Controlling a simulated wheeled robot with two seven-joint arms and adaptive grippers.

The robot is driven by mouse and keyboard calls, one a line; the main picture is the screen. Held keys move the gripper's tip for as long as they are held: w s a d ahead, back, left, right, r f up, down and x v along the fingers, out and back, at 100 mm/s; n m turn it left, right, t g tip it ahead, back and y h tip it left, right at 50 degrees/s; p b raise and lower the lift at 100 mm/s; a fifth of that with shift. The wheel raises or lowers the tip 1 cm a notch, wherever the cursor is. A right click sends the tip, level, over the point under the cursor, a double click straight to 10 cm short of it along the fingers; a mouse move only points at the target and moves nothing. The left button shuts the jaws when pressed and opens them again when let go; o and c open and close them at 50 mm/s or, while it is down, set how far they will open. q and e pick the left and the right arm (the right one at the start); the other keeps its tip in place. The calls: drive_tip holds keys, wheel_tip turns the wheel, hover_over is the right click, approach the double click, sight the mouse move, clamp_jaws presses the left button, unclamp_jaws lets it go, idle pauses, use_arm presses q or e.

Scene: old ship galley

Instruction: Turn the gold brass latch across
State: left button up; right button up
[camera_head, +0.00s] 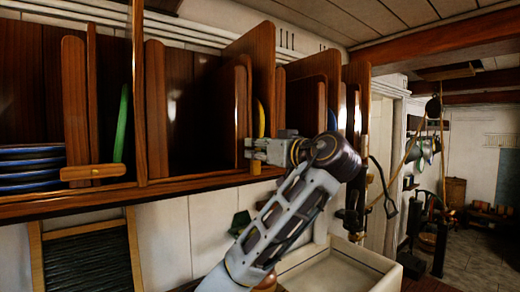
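A golden-tan latch piece (255,168) shows at the front edge of the wooden plate rack, just below my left gripper. It looks upright, and its upper part is hidden by the gripper. My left gripper (251,150) points left at the rack's front, with its fingertips at or against this piece. I cannot tell whether the fingers are closed on it. A similar bar (94,172) with a small brass-coloured pin lies across the front of a left compartment. My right gripper is not in view.
The rack's shelf (190,184) runs along the wall, with upright wooden dividers (153,110) close around the gripper. Blue plates (30,165) are stacked at left, and a green plate (121,124) stands on edge. A pale sink (335,268) is below, and open floor lies at right.

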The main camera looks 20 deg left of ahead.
use_arm(q)
clamp_jaws()
drive_tip(key=shift+f+m, duration=0.1)
drive_tip(key=shift+m, duration=0.3)
drive_tip(key=shift+w+d+f+m+b, duration=0.35)
drive_tip(key=shift+m+b, duration=0.3)
drive_tip(key=shift+m, duration=2.2)
drive_tip(key=shift+w+d+f+m+b, duration=0.15)
drive_tip(key=shift+w+f+m+b, duration=0.3)
drive_tip(key=shift+m, duration=2.35)
drive_tip(key=shift+w+d+f+m+b, duration=0.35)
drive_tip(key=shift+m+b, duration=0.45)
drive_tip(key=shift+m, duration=2.05)
drive_tip(key=shift+s+a+f, duration=0.1)
drive_tip(key=shift+s, duration=0.05)
drive_tip(key=shift+o, duration=1.8)
unclamp_jaws()
